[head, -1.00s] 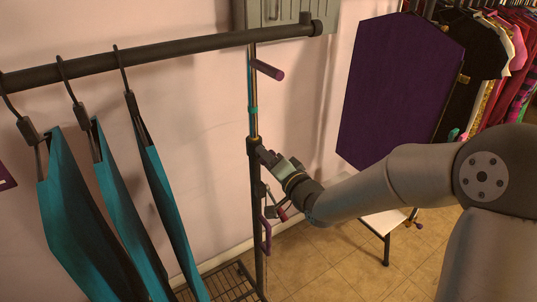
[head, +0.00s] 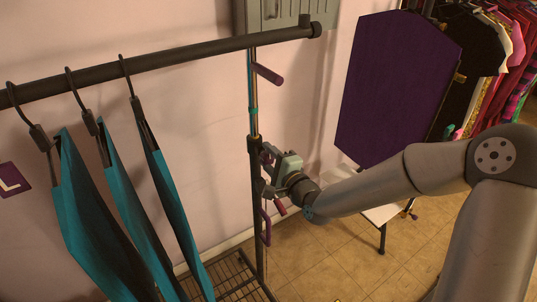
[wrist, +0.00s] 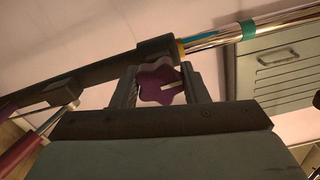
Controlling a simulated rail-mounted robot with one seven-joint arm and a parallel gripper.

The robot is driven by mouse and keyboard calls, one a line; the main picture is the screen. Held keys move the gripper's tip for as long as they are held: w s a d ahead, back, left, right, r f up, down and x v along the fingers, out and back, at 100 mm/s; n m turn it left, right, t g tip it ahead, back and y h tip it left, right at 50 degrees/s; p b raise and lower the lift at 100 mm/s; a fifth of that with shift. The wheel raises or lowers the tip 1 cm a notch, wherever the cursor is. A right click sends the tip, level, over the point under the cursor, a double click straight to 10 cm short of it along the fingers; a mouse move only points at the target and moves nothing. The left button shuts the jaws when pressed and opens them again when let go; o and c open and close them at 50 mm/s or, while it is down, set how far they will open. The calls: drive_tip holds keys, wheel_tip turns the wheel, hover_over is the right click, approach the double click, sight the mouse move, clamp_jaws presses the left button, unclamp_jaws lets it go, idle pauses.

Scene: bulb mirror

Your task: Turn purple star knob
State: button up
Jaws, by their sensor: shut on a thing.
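The purple star knob (wrist: 158,84) sits on the dark collar of the upright pole, below the chrome section, in the wrist view. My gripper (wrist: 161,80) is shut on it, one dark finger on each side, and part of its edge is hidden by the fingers. In the head view my gripper (head: 266,170) is at the upright pole (head: 256,210) of the clothes rack, just below the collar. The knob is small and mostly hidden there.
Teal garments (head: 105,210) hang from the dark top bar (head: 160,58) on the left. A purple peg (head: 267,73) juts from the pole above my gripper, and a purple handle (head: 266,226) is below it. A dark purple board (head: 395,90) stands at right.

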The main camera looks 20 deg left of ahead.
drive_tip(key=shift+m, duration=0.3)
drive_tip(key=o, duration=1)
drive_tip(key=shift+c, duration=0.2)
drive_tip(key=p+v, duration=1.4)
drive_tip(key=v, duration=0.3)
drive_tip(key=shift+d, duration=0.25)
drive_tip(key=shift+s, duration=0.15)
